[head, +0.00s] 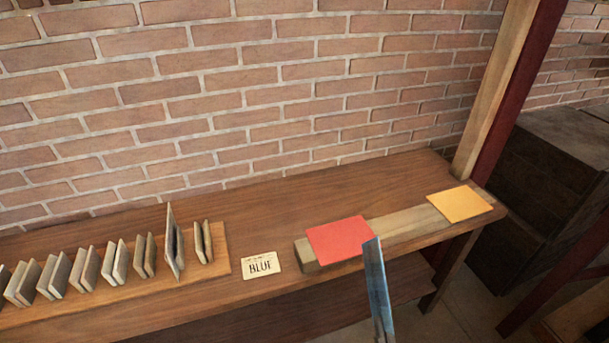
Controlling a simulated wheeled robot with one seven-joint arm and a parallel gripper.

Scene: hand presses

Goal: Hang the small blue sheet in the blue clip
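A narrow blue sheet (378,285) shows nearly edge-on at the lower middle, upright with a slight tilt, in front of the table's front edge. Its lower end reaches close to the bottom of the picture, and what holds it cannot be seen. My gripper is not in view. A row of grey clips (146,256) stands on a wooden board at the left; one clip (174,243) is taller than the others. No clip looks blue. A white card (260,265) with the word BLUE lies just right of the board.
A red sheet (340,239) and a yellow sheet (459,204) lie on a long wooden bar (398,228) on the table. A post (501,100) rises at the table's right end. The brick wall (240,90) stands behind. Bare tabletop (290,205) lies behind the bar.

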